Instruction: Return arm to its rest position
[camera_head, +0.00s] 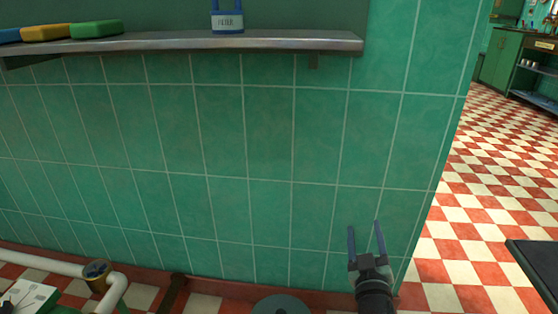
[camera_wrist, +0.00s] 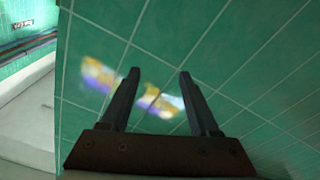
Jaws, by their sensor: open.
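My gripper (camera_head: 364,238) is at the lower right of the head view, in front of the green tiled wall near its right corner. Its two fingers point up and stand apart, with nothing between them. In the wrist view my gripper (camera_wrist: 158,82) also shows open and empty, with the green tiles behind it. The rest of my arm is mostly out of view below the head view's bottom edge.
A metal shelf (camera_head: 190,43) on the wall holds a blue-and-white labelled item (camera_head: 227,20), a green block (camera_head: 97,29) and a yellow block (camera_head: 46,33). White pipes (camera_head: 45,264) run low at left. Checkered floor (camera_head: 480,190) lies open at right; a dark edge (camera_head: 535,268) juts in.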

